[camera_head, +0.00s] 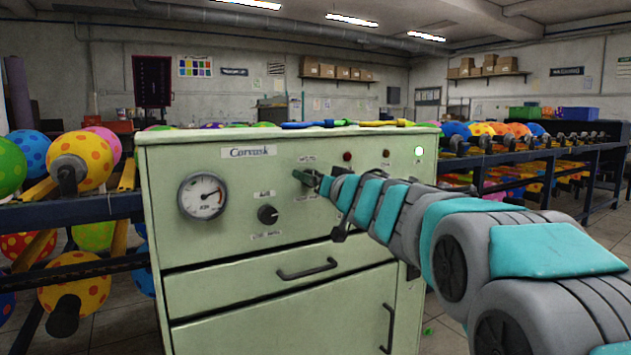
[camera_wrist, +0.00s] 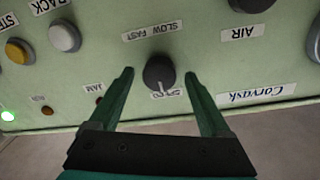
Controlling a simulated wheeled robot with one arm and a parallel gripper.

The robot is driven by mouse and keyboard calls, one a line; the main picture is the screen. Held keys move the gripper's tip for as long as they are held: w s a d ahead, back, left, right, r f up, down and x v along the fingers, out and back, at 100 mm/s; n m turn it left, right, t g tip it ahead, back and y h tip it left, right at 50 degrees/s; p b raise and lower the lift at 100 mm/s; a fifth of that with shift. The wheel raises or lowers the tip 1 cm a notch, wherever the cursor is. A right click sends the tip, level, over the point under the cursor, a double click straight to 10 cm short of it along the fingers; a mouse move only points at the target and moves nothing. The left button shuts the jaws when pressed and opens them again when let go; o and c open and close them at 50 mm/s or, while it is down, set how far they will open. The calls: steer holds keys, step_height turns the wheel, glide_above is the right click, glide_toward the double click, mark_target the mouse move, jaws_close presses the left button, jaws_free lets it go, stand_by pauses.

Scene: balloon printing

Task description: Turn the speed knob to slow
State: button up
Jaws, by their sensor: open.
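The dark round speed knob (camera_wrist: 159,72) sits on the pale green machine panel, with upside-down SLOW FAST and SPEED labels around it in the wrist view. A short pale pointer mark shows on its lower part in that view, towards the SPEED label. My gripper (camera_wrist: 159,75) is open, with one green finger on each side of the knob. Gaps show between the fingers and the knob; how deep the tips reach is unclear. In the head view my gripper (camera_head: 308,178) is at the panel and hides the knob.
The machine cabinet (camera_head: 225,255) carries a gauge (camera_head: 203,196) and another dark knob (camera_head: 268,214). A yellow button (camera_wrist: 17,50) and a white button (camera_wrist: 64,37) are near the speed knob. Balloon racks (camera_head: 75,212) stand beside the cabinet.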

steer(key=shift+c, duration=0.2)
jaws_close()
stand_by(0.5)
